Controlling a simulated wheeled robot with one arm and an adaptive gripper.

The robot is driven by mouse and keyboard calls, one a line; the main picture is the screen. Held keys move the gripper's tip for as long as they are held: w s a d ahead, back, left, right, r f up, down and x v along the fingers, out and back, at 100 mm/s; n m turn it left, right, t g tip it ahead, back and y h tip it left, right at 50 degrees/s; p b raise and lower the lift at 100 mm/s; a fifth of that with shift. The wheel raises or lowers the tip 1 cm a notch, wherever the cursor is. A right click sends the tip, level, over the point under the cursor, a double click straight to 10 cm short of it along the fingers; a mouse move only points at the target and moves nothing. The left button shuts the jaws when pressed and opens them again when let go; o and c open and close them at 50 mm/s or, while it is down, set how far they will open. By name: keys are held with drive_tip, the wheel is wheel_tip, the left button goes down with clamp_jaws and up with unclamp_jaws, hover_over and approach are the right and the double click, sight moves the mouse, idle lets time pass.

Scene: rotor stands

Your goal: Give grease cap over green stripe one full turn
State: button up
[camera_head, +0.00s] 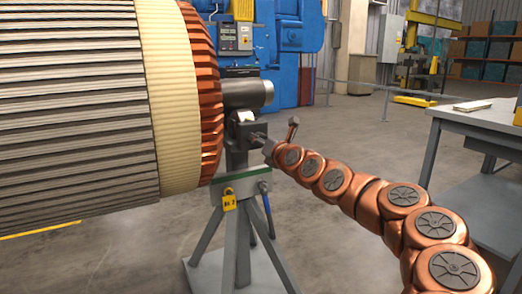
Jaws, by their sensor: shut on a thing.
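A grey stand (238,235) with a green stripe (230,187) across it holds up the steel shaft end (247,94) of a large rotor (75,110). My gripper (256,137) reaches in from the lower right, to the bearing block above the green stripe. It is shut on the grease cap at the block's right side. The cap itself is small and mostly hidden by the gripper's fingers, so its turn angle cannot be told.
A yellow padlock (229,200) hangs at the stripe's left, and a blue-handled tool (266,208) hangs at its right. The rotor's copper end ring (203,90) is close on the left. A grey table (480,125) stands at right. Open floor lies behind my arm.

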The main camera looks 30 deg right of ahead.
drive_tip(key=shift+m+b, duration=0.3)
drive_tip(key=shift+m, duration=0.8)
drive_tip(key=shift+r+m, duration=0.1)
drive_tip(key=shift+m, duration=0.5)
drive_tip(key=o, duration=1.1)
drive_tip(key=shift+o, duration=0.2)
drive_tip(key=shift+s, duration=0.1)
drive_tip(key=s+a, duration=0.1)
drive_tip(key=s, duration=1)
drive_tip(key=shift+s, duration=0.35)
